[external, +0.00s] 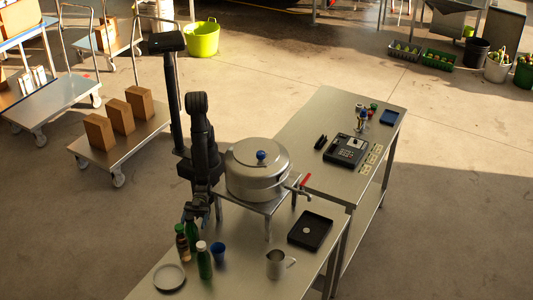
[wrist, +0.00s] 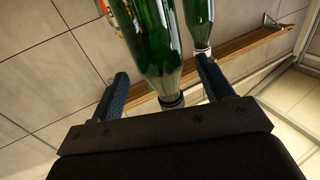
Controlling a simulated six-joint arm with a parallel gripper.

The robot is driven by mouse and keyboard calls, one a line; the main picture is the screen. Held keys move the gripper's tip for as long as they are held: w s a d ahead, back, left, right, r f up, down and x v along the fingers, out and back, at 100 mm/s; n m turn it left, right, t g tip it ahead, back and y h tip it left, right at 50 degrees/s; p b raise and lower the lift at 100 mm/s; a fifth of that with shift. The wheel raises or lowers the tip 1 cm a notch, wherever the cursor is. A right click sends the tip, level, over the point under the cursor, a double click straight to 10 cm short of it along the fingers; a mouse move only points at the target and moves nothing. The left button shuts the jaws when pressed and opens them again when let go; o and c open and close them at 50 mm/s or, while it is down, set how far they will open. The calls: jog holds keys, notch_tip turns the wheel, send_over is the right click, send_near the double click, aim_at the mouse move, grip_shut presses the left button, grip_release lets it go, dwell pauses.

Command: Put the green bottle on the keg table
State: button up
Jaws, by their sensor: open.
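Two green bottles stand at the near left of the front steel table: one with a dark top (external: 192,232) under my gripper, one with a white cap (external: 205,264) nearer the camera. My gripper (external: 195,210) points down just above the first. In the wrist view, a green bottle (wrist: 155,40) shows between the open fingers (wrist: 162,70), apart from both as far as I can tell; a second green bottle (wrist: 198,15) shows beside the right finger. The keg (external: 256,172) sits on a small metal stand (external: 268,207) on the front table.
A brown bottle (external: 182,243), blue cup (external: 218,252), plate (external: 169,277), metal jug (external: 277,264) and black tray (external: 310,231) stand on the front table. The keg's red-handled tap (external: 303,183) sticks out right. A second table (external: 330,115) behind holds a register (external: 346,150).

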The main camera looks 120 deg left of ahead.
aim_at(190, 223)
jog(key=v, duration=0.8)
jog(key=shift+a, duration=0.25)
jog(key=shift+d, duration=0.1)
jog(key=x, duration=1.2)
jog(key=shift+f, duration=0.1)
jog(key=shift+s+r, duration=0.1)
jog(key=shift+r, duration=1.7)
